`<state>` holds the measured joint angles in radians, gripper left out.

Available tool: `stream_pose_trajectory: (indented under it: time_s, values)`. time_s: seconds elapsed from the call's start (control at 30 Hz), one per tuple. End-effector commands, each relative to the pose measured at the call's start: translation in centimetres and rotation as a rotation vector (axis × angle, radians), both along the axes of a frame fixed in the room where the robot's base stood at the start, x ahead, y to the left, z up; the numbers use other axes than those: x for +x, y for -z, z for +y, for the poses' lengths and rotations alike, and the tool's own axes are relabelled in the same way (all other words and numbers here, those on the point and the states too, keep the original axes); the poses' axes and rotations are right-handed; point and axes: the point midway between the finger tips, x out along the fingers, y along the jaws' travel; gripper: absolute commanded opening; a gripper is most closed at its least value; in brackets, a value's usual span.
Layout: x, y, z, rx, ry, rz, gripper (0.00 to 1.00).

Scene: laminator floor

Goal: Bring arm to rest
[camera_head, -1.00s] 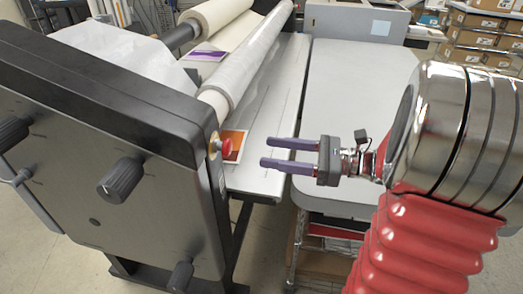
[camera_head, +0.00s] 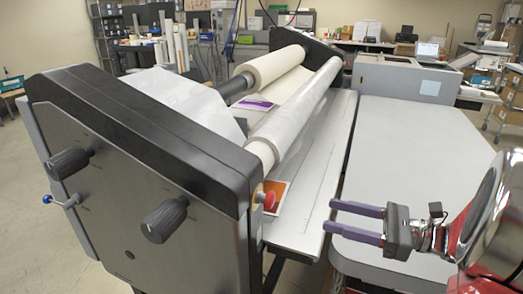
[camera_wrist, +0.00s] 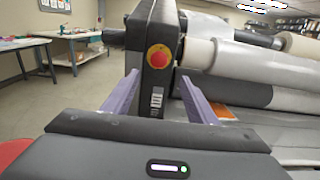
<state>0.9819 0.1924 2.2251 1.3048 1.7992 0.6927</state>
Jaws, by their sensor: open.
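My gripper (camera_head: 357,223) is at the lower right in the head view, its two purple fingers parallel and apart, pointing left. Nothing is between them.
The laminator's side panel (camera_head: 130,210) with black knobs fills the left. Its film roller (camera_head: 300,110) runs back above the bed. An orange print (camera_head: 274,193) lies by the button. Shelves and desks stand far behind. The grey table's top is clear.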

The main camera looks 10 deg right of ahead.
Motion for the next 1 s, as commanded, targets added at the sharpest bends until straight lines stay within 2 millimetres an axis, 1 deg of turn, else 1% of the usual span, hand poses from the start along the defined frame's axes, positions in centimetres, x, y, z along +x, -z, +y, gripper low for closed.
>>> stream_pose_trajectory:
  time_s: [0.1,0.17,0.27,0.4,0.47,0.6,0.7,0.83,1.0]
  values:
    - [0.0,0.1,-0.1,-0.014,0.004,-0.014,0.52]
    - [0.2,0.5,-0.2,-0.043,0.013,-0.022,0.52]
    - [0.0,2.7,-0.1,-0.137,0.003,-0.011,0.52]
    - [-1.6,6.7,0.4,-0.305,-0.049,0.023,0.52]
    - [-2.4,8.1,0.8,-0.392,-0.086,0.029,0.52]
    - [-4.5,10.8,2.2,-0.608,-0.212,0.026,0.52]
    - [-6.1,12.3,3.2,-0.78,-0.332,0.001,0.52]
    - [-7.8,13.6,4.0,-0.997,-0.492,-0.056,0.52]
    - [-9.4,14.1,4.3,-1.255,-0.695,-0.159,0.52]
